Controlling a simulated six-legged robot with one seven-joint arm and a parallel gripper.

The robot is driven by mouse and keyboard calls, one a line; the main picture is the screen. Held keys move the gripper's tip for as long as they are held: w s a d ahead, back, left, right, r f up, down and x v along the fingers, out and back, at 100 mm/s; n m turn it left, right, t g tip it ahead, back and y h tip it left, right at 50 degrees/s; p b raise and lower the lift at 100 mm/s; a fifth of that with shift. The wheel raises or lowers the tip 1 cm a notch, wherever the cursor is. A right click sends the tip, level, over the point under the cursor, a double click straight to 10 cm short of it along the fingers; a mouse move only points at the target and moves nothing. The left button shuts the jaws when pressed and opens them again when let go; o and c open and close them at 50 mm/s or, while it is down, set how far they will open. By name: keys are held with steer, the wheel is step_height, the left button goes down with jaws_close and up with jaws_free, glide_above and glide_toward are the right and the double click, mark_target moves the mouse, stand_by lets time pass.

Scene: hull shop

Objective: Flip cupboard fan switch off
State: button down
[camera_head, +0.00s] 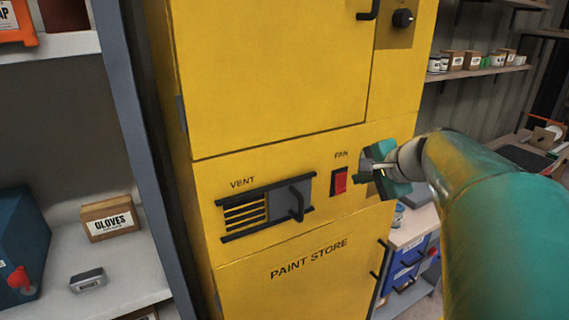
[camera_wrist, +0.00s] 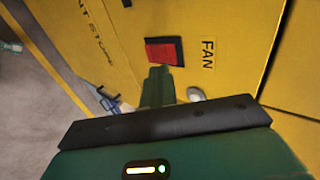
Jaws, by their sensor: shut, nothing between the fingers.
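The yellow paint store cupboard (camera_head: 290,100) fills the middle of the head view. Its red fan switch (camera_head: 339,181) sits in a dark frame under the word FAN, right of the vent. The switch also shows in the wrist view (camera_wrist: 164,51), beside the FAN label. My gripper (camera_head: 372,170) is just right of the switch in the head view, close to the cupboard front. Its fingers (camera_wrist: 158,85) are shut and empty, with their tips near the switch's edge in the wrist view. I cannot tell whether they touch it. Which way the rocker is tilted is unclear.
A vent with a sliding handle (camera_head: 296,203) is left of the switch. A black handle (camera_head: 368,10) and knob (camera_head: 402,18) are above. A shelf with a gloves box (camera_head: 109,218) stands left. Blue drawers (camera_head: 407,265) and a workbench are at the right.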

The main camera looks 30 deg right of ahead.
steer(key=w+r+v, duration=0.1)
steer(key=v, duration=0.8)
steer(key=shift+r, duration=0.6)
steer(key=shift+s, duration=0.15)
steer(key=s+a+f+n+g, duration=0.2)
steer(key=a+f+n, duration=0.6)
steer(key=a, duration=0.5)
steer(key=s+a+f+n+g, duration=0.2)
steer(key=a+f+n, duration=0.7)
steer(key=a, duration=0.5)
steer(key=shift+s+a+f+n+g, duration=0.35)
steer(key=shift+s+f, duration=0.2)
steer(key=shift+f, duration=0.15)
